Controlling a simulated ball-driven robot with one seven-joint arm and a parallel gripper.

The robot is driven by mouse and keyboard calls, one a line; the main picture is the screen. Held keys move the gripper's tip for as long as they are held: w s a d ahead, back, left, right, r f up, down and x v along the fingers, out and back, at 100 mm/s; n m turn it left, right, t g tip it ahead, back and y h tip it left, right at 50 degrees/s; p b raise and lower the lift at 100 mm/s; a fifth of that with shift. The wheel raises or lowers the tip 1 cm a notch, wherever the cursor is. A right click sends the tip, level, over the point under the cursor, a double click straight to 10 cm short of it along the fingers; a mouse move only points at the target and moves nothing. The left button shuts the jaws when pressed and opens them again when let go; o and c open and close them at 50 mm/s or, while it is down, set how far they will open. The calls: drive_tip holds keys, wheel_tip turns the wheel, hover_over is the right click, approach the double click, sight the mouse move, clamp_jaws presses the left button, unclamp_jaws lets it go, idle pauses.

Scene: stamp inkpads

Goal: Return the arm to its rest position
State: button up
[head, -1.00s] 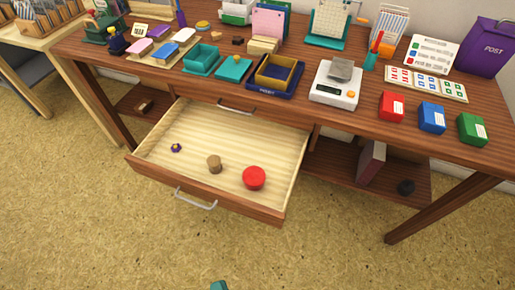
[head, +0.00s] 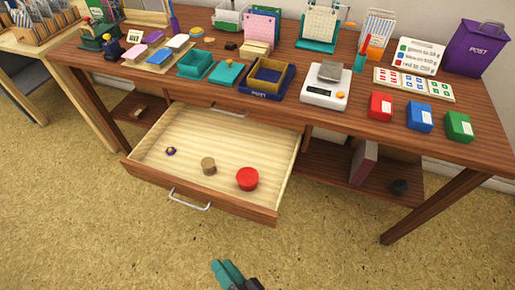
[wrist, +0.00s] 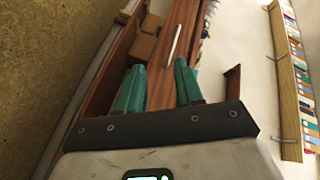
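My gripper (head: 236,272) shows at the bottom edge of the head view, low over the speckled floor and well in front of the open drawer. In the wrist view its two teal fingers (wrist: 158,66) stand apart with a clear gap and nothing between them. The gripper is open and empty. Most of my arm is out of the head view.
The drawer (head: 150,175) stands pulled out, holding a red round tin (head: 247,179), a brown cork-like piece (head: 208,166) and a small purple item (head: 170,151). Inkpads and boxes fill the wooden desk (head: 360,120). The floor (head: 90,235) in front is clear.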

drive_tip(key=w+d+f+n+g+h, duration=0.15)
drive_tip(key=d+n+g+h, duration=0.4)
drive_tip(key=d, duration=1.35)
drive_tip(key=s+d+r+m+g+h, duration=0.1)
drive_tip(key=s+d+r+g+h, duration=0.15)
drive_tip(key=s+d, duration=0.4)
drive_tip(key=s+d+r+m+g+h, duration=0.1)
drive_tip(key=s+d+r+g+h, duration=0.2)
drive_tip(key=d, duration=0.7)
wheel_tip(320, 180, up, 13)
drive_tip(key=s+p, duration=0.1)
drive_tip(key=p, duration=1.4)
drive_tip(key=shift+a+r+g, duration=0.2)
drive_tip(key=shift+g, duration=0.2)
